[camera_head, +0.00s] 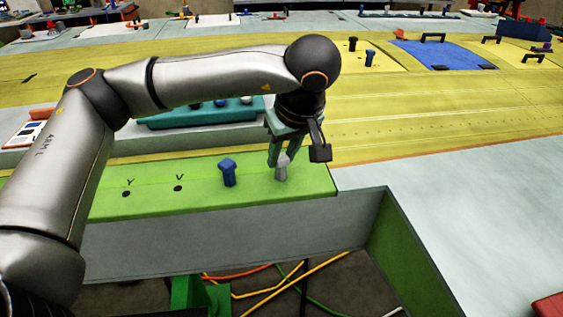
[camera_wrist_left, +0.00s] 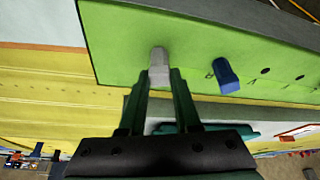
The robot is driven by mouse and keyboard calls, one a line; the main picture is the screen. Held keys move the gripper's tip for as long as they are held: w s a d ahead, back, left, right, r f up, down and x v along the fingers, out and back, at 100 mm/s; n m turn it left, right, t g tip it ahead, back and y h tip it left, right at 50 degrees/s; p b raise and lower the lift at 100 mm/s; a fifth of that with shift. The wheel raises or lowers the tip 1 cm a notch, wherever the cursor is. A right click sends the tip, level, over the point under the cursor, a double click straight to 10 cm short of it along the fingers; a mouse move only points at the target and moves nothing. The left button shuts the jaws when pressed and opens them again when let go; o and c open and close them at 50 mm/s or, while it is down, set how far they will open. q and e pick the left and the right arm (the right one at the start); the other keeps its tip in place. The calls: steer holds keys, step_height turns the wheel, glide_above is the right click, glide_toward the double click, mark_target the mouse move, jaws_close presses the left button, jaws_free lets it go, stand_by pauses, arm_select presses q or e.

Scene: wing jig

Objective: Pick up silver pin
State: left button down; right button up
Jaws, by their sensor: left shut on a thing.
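The silver pin (camera_head: 282,168) stands upright at the right end of the green panel (camera_head: 310,185). My left gripper (camera_head: 277,157) reaches down over it from above and is shut on its upper part. In the left wrist view, the silver pin (camera_wrist_left: 159,68) sits between the fingertips of the left gripper (camera_wrist_left: 160,78). The pin's lower end meets the green surface; whether it is seated in a hole is hidden. My right gripper is in neither view.
A blue pin (camera_head: 228,172) stands just left of the silver one. Holes marked Y (camera_head: 126,194) and V (camera_head: 178,188) lie further left. A teal tray (camera_head: 205,115) with pins is behind. The yellow wing skin (camera_head: 430,105) stretches beyond, with a blue panel (camera_head: 440,54) on it.

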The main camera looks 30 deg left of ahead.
mark_target(285, 159)
arm_select(q)
steer(key=shift+r, duration=0.1)
steer(key=shift+r, duration=0.5)
steer(key=shift+d+r+b, duration=0.15)
steer(key=shift+r+b, duration=0.05)
steer(key=shift+r, duration=0.45)
steer(key=shift+d+r+b, duration=0.15)
steer(key=shift+r+b, duration=0.05)
steer(key=shift+r, duration=0.4)
steer(key=s+d+r, duration=0.2)
steer(key=d+r, duration=0.2)
steer(key=d, duration=0.2)
steer(key=s+d+r, duration=0.3)
steer(key=d+r, duration=0.2)
steer(key=d, duration=0.1)
steer(key=shift+s+d+r+p, duration=0.15)
steer(key=shift+s+d+p, duration=0.1)
steer(key=shift+p, duration=0.1)
steer(key=shift+a, duration=0.1)
